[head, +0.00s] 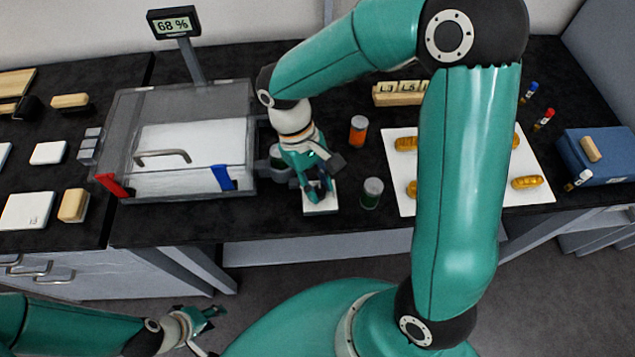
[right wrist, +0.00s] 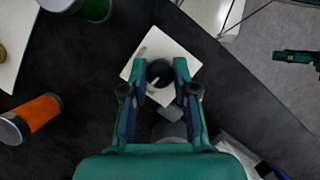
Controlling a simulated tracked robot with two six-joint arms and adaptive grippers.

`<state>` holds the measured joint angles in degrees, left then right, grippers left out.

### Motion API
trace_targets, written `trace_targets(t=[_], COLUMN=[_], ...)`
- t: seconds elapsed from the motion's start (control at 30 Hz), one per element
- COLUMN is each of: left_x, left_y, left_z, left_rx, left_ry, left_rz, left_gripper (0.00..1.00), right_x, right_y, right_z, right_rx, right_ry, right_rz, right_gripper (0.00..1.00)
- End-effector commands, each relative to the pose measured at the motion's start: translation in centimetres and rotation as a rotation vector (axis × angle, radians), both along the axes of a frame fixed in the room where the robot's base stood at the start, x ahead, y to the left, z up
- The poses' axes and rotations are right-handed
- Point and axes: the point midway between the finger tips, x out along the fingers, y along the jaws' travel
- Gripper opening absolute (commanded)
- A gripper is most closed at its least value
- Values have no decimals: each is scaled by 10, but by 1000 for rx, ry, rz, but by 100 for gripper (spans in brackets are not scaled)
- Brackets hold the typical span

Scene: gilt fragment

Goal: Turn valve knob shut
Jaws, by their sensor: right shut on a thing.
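The valve knob (right wrist: 158,72) is a dark round cap with a pale mark, seen between the fingertips in the right wrist view. It is over a small white plate (right wrist: 150,47), which also shows in the head view (head: 322,207). My right gripper (right wrist: 160,76) is shut on the knob, one finger on each side; in the head view the gripper (head: 318,190) points down at the plate, right of the clear chamber, and hides the knob. My left gripper (head: 207,328) is open and empty, low in front of the bench.
The clear chamber (head: 115,130) has red and blue latches, a handle and a display (head: 174,23) reading 68 %. An orange-brown jar (head: 358,131) and a green jar (head: 372,193) stand close to the right gripper. A white board (head: 401,195) with gilt pieces lies further right.

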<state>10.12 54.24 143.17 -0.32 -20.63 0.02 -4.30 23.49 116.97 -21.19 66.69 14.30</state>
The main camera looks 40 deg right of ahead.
Motion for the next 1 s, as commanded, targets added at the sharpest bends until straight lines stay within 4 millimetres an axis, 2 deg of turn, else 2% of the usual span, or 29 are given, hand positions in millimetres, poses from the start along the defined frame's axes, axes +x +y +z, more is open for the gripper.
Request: trace_targets(t=[0.3,0.77,0.8,0.93,1.0], left_x=[0,0,0,0,0], left_y=[0,0,0,0,0], left_z=[0,0,0,0,0], left_rx=[0,0,0,0,0], left_ry=[0,0,0,0,0], left_rz=[0,0,0,0,0], left_gripper=[40,40,40,40,40], right_x=[3,3,3,3,2], right_y=[0,0,0,0,0], right_z=[1,1,1,1,1], right_rx=[1,0,0,0,0], right_ry=[-12,-14,-14,-10,-9], right_rz=[112,126,125,125,125], right_gripper=[0,0,32,53,54])
